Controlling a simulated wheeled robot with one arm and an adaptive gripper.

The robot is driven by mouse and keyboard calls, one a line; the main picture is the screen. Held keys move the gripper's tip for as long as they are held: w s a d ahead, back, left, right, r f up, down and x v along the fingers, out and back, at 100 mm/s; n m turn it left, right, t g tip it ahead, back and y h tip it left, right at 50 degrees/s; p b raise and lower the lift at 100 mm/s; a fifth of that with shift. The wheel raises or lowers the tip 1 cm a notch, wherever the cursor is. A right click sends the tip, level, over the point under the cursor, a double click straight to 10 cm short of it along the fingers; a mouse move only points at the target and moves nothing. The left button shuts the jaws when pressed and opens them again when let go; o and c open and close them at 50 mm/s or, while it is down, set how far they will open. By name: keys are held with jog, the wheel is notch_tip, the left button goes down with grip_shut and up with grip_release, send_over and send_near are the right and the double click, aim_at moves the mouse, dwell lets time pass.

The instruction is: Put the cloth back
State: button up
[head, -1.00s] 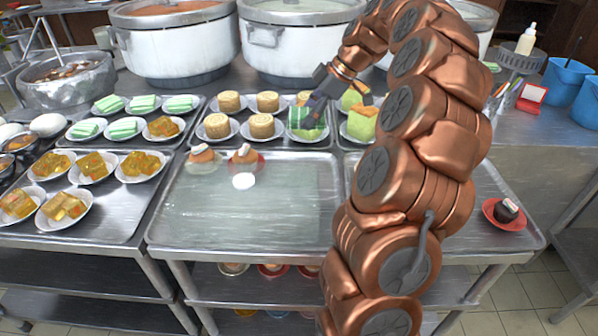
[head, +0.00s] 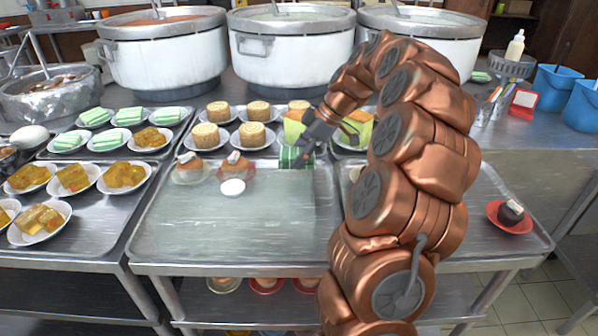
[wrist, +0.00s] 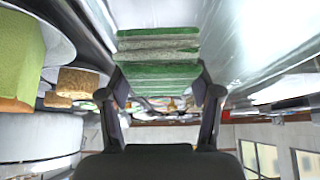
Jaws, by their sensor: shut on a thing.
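The green striped cloth (head: 293,158) is in my gripper (head: 306,146), at the back edge of the middle front tray (head: 230,227). My gripper's fingers are on either side of the cloth. The green and white stripes of the cloth also show in the wrist view (wrist: 158,48), between and beyond the fingertips of my gripper (wrist: 162,92). I cannot tell whether the cloth touches the tray. My arm hides part of the area to the right.
Two small cakes (head: 203,165) and a white round item (head: 232,187) are on the tray, left of the cloth. Plates of rolled cakes (head: 252,134) stand behind. Large stockpots (head: 290,50) line the back. The tray's front part is clear.

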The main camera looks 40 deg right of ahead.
jog(key=shift+f, duration=2.7)
jog(key=shift+f, duration=0.1)
jog(key=o, duration=1.1)
jog(key=shift+r, duration=0.25)
jog(key=v, duration=1.1)
jog(key=shift+d+r, duration=0.25)
jog(key=shift+r, duration=0.1)
jog(key=shift+s, duration=0.2)
